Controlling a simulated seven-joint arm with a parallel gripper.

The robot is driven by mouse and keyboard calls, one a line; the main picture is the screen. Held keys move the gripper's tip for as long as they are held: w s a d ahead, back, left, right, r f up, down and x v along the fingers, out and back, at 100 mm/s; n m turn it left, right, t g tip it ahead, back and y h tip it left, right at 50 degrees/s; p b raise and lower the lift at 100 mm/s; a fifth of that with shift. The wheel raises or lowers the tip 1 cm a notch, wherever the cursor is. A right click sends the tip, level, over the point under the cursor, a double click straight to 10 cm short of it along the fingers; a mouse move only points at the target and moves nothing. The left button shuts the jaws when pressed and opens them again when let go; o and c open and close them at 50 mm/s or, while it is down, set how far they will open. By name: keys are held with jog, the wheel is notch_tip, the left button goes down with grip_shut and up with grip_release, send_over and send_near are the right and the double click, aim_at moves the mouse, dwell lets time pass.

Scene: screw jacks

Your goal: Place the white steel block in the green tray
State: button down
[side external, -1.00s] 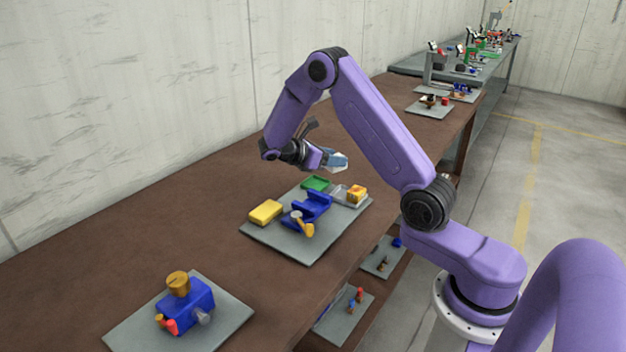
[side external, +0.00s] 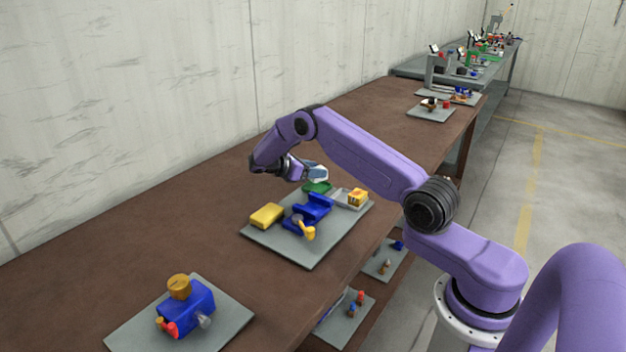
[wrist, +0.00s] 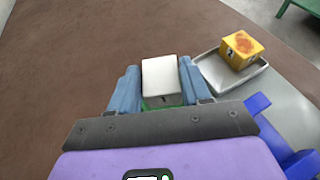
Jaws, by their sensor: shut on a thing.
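The white steel block (wrist: 161,78) is between the two blue-grey fingers of my gripper (wrist: 158,88) in the wrist view. My gripper is shut on it. In the side view my gripper (side external: 315,173) is low, just above the green tray (side external: 316,188). Part of the green tray (wrist: 160,104) shows beneath the block in the wrist view; the rest is hidden by the gripper. I cannot tell whether the block touches the tray.
A grey tray (wrist: 213,85) holding a yellow block with an orange mark (wrist: 241,50) is just right of my gripper. A blue vise-like part (side external: 314,208) and a yellow block (side external: 266,215) share the grey plate (side external: 290,247). A blue screw jack (side external: 190,308) stands on another plate in front.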

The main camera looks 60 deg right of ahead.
jog(key=shift+w+d+f, duration=0.15)
jog(key=shift+w+f, duration=0.05)
jog(key=shift+f, duration=1.55)
jog(key=shift+f, duration=0.1)
jog(key=c, duration=0.5)
grip_release()
jog(key=shift+f, duration=0.1)
